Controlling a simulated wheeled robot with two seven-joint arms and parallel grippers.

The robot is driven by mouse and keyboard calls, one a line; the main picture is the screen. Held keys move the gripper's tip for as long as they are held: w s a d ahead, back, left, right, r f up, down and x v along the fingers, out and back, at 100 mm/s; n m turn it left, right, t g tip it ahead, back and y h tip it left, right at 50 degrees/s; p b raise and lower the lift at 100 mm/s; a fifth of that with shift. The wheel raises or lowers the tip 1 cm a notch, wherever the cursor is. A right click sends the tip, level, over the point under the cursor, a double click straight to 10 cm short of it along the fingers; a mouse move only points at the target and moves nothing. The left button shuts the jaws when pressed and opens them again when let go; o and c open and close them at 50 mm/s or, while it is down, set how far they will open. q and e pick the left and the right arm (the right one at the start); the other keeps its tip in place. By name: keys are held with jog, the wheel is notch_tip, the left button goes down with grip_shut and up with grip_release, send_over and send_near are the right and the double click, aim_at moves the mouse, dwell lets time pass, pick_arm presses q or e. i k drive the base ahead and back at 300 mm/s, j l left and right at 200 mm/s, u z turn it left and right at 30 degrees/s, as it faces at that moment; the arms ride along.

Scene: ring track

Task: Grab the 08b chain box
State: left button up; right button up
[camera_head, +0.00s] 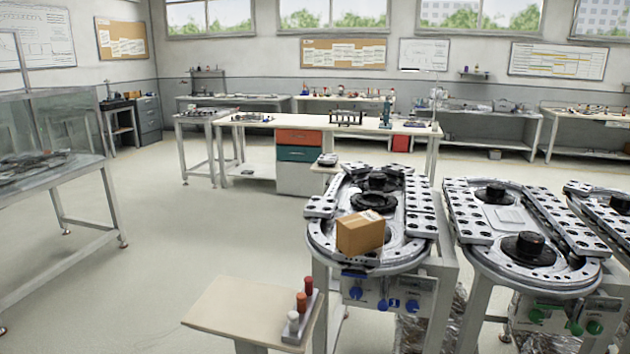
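A brown cardboard box (360,233) sits on the near end of the left ring track (322,245). It is tilted slightly in the picture and its top and two sides show. No label saying 08b can be read at this size. Neither of my grippers nor any part of my arms shows in the head view.
A small beige side table (235,308) with red and white cylinders (301,300) stands in front of the track at the left. A second ring track (470,228) stands close on the right. A glass-walled bench (60,195) is at far left. Open floor (190,235) lies between.

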aim_at(362, 232)
jog(key=i+l, duration=1.3)
jog(key=l, duration=0.2)
